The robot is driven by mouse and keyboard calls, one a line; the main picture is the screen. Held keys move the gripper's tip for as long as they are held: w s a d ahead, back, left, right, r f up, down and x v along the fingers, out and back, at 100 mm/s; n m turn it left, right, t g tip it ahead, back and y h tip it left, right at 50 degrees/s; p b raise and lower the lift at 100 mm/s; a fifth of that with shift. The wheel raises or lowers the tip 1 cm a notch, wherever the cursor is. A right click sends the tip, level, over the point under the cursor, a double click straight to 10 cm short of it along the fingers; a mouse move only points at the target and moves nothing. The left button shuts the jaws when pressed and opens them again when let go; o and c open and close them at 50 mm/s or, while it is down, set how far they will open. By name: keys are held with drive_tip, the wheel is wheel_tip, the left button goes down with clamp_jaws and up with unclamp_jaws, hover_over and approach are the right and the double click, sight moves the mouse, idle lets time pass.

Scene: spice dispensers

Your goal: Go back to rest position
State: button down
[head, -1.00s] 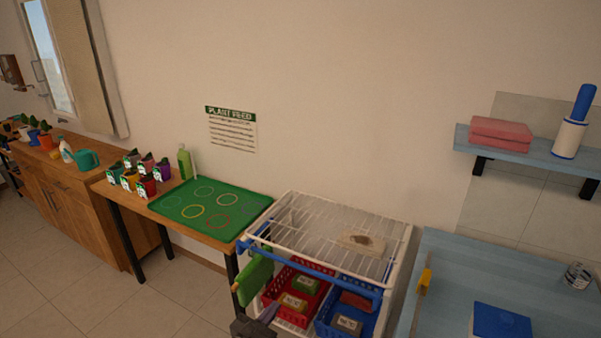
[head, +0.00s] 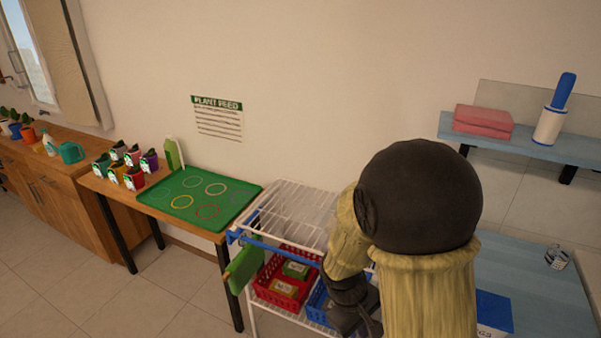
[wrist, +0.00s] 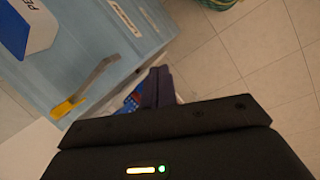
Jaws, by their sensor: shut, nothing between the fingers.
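My arm rises in front of the wire rack in the head view and covers its right part. My gripper (wrist: 157,85) shows in the wrist view, with its dark fingers closed together and nothing held between them. It points toward the tiled floor beside the blue table (wrist: 112,22). In the head view its fingertips cannot be made out behind and below my arm.
The white wire rack (head: 290,208) holds a red basket (head: 262,293) and a partly hidden blue basket. A green tray (head: 170,187) and several small pots stand on the wooden table at left. Floor (head: 90,285) is clear in front. A blue shelf (head: 560,150) hangs at right.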

drive_tip(key=s+d+r+m+t+y, duration=0.2)
drive_tip(key=s+r+m+y, duration=0.1)
drive_tip(key=r+m, duration=0.4)
drive_tip(key=shift+d+r+t+p, duration=0.15)
drive_tip(key=shift+t+p, duration=0.2)
drive_tip(key=shift+t, duration=0.05)
idle(0.6)
